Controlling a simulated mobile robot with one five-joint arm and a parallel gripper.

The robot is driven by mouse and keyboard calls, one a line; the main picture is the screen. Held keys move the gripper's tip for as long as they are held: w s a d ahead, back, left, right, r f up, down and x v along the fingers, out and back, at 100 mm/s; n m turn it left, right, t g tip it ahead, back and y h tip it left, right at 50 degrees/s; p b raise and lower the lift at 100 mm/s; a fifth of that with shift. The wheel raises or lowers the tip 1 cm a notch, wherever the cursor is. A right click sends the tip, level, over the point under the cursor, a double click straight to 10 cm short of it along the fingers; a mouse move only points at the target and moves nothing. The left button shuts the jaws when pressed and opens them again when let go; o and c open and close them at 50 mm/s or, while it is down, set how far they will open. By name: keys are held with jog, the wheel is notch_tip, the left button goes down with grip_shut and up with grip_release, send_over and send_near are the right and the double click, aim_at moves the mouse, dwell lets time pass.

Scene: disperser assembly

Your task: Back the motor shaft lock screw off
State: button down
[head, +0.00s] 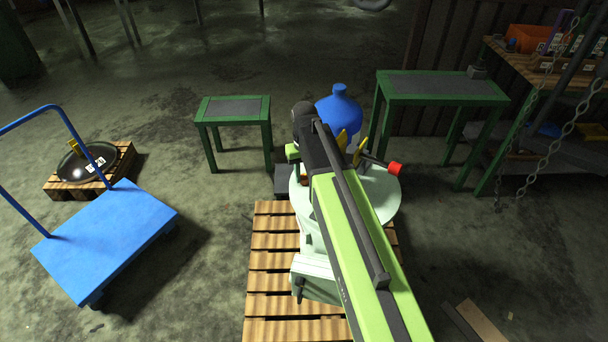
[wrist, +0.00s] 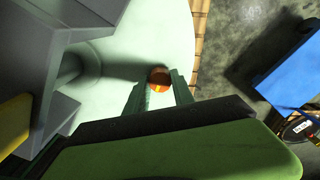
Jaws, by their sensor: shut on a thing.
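A small orange-red round head (wrist: 158,78), which looks like the lock screw, shows in the wrist view against a pale green round surface (wrist: 125,25). My gripper (wrist: 160,86) has its two dark green fingers on either side of this head and is shut on it. In the head view the pale green machine (head: 382,198) stands on a wooden pallet (head: 270,270). My arm covers its middle, so the fingertips and the screw cannot be made out clearly there. A dark rod with a red end (head: 396,168) sticks out at the machine's right.
A blue rounded vessel (head: 340,110) stands behind the machine. Green tables stand at back left (head: 234,108) and back right (head: 440,86). A blue cart (head: 105,240) and a small pallet with a dark dish (head: 75,165) are at left. Chains (head: 545,125) hang at right.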

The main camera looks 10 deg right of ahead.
aim_at(304, 177)
jog(key=shift+n, duration=1)
jog(key=c, duration=1.1)
grip_release()
notch_tip(304, 177, up, 17)
jog(key=p, duration=1.7)
jog(key=shift+r, duration=0.2)
